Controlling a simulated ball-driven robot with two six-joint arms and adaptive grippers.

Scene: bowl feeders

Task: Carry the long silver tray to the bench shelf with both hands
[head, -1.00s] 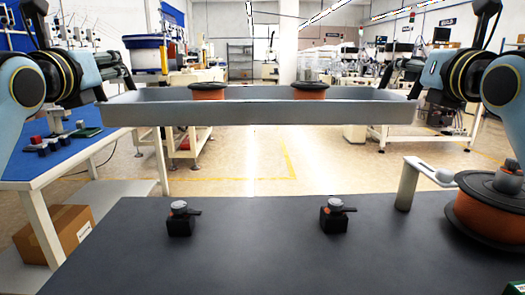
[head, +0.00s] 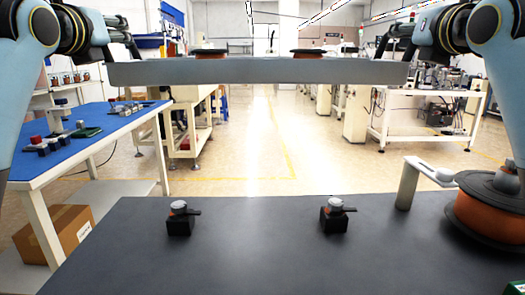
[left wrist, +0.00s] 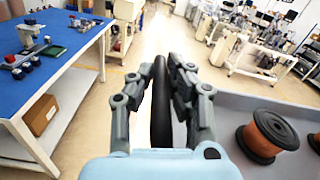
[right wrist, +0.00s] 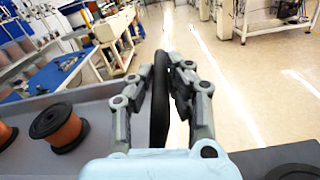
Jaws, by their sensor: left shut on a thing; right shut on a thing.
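The long silver tray (head: 258,71) hangs level in the air above the dark bench top (head: 270,245) in the head view. Two spools stand in it, an orange-brown left spool (head: 211,53) and a right spool (head: 316,53), mostly hidden by the tray's near wall. My left gripper (head: 112,50) is at the tray's left end, and in the left wrist view its fingers (left wrist: 163,75) are closed around a dark bar-like handle. My right gripper (head: 405,45) is at the right end, and in the right wrist view its fingers (right wrist: 161,75) are closed on a matching dark handle.
Two small black fixtures, a left one (head: 180,220) and a right one (head: 335,216), stand on the dark bench top. A grey post with an arm (head: 408,185) and a large orange spool (head: 490,212) stand at its right. A blue-topped table (head: 85,140) is at left.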

